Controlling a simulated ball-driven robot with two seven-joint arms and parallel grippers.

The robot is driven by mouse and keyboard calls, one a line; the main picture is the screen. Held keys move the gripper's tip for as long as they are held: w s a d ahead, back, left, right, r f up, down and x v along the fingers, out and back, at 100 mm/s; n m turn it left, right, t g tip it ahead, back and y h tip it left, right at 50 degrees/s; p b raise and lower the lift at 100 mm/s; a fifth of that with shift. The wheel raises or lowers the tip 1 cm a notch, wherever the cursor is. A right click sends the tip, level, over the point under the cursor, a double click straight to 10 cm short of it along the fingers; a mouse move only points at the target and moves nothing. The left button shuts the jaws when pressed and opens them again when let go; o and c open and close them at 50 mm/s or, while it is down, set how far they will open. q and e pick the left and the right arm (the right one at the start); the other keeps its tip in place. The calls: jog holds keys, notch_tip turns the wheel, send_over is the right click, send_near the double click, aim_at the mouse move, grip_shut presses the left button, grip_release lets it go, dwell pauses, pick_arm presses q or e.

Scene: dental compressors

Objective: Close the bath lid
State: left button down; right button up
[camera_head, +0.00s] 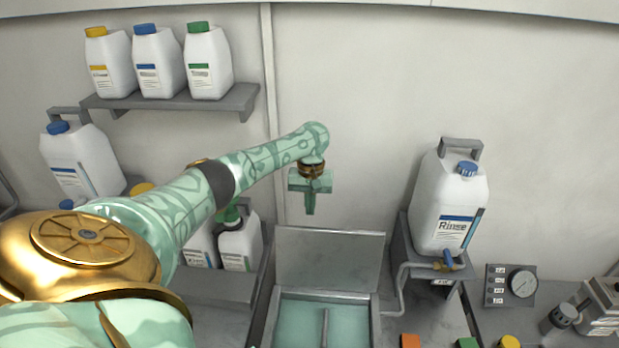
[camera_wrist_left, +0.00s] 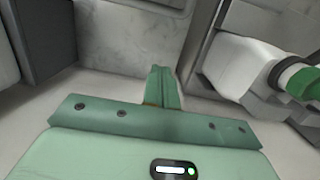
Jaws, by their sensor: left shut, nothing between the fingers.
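The bath (camera_head: 292,329) is an open basin with pale green liquid at the bottom centre of the head view. Its grey lid (camera_head: 328,262) stands raised at the back of the bath, against the wall side. A thin grey bar shows inside the bath. My left gripper (camera_head: 309,206) is shut and empty, pointing down above the lid's top edge and apart from it in the head view. Its closed fingers also show in the left wrist view (camera_wrist_left: 163,88). My right gripper is not in view.
A large Rinse bottle (camera_head: 449,205) with a tap stands on a bracket right of the bath. White jugs (camera_head: 241,245) stand left of it. A wall shelf (camera_head: 172,100) holds three bottles. A gauge panel (camera_head: 510,285) is at the right.

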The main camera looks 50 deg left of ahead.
pick_arm(q)
jog(key=s+d+f, duration=0.3)
jog(key=f, duration=0.4)
jog(key=shift+s+f, duration=0.15)
jog(key=shift+s, duration=0.25)
